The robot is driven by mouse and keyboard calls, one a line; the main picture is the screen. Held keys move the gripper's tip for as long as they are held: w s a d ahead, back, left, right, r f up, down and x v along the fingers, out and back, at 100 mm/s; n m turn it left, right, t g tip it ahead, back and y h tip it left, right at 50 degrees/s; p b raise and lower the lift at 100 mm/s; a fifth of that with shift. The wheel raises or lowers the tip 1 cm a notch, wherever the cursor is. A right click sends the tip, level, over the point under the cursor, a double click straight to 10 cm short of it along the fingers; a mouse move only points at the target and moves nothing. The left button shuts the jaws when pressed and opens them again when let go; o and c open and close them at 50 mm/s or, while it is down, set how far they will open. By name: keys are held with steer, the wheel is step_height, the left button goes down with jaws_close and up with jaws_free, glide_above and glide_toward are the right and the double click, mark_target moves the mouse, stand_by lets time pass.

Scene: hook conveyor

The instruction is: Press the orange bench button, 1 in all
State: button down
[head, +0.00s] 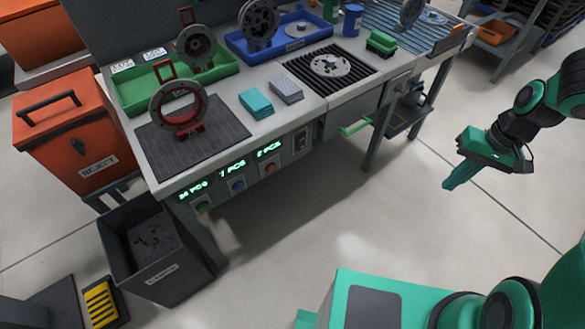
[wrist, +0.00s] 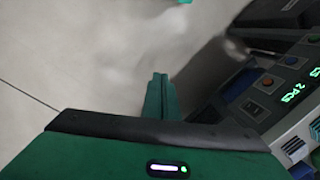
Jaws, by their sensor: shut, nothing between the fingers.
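The orange button (head: 270,168) is on the front panel of the bench (head: 229,128), under the green "2 PCS" display (head: 268,150). In the wrist view the orange button (wrist: 267,82) shows at the right, beside its display. My gripper (head: 452,182) is shut and empty. It hangs over open floor, well to the right of the bench panel and apart from it. In the wrist view its closed green fingers (wrist: 160,82) point up the picture, with the button to their right.
A green button (head: 204,207) and a blue button (head: 238,186) sit left of the orange one. A switch (head: 301,140) is to its right. A green handle (head: 356,127) juts from the bench front. A dark bin (head: 160,270) stands below left. Floor between gripper and panel is clear.

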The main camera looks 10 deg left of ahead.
mark_target(271, 168)
steer(key=w+a+f+n+y, duration=0.1)
steer(key=a+f+y, duration=0.1)
steer(key=a+f, duration=0.55)
steer(key=w+a+f+y, duration=0.15)
steer(key=a+f, duration=0.35)
steer(key=a, duration=0.6)
steer(key=s+a+f+m+y, duration=0.1)
steer(key=a+f+m+y, duration=0.1)
steer(key=a, duration=0.7)
steer(key=s+a+f+m+y, duration=0.2)
steer(key=a+f+y, duration=0.2)
steer(key=a, duration=0.6)
steer(key=shift+s+a+f+t+y, duration=0.3)
steer(key=shift+f+y, duration=0.1)
steer(key=shift+y, duration=0.25)
steer(key=w+a, duration=0.5)
steer(key=a, duration=0.1)
steer(key=shift+w+a, duration=0.3)
steer(key=shift+w, duration=0.05)
steer(key=shift+w+a, duration=0.1)
steer(key=shift+a, duration=0.05)
steer(key=shift+w+a, duration=0.15)
steer(key=shift+a, duration=0.05)
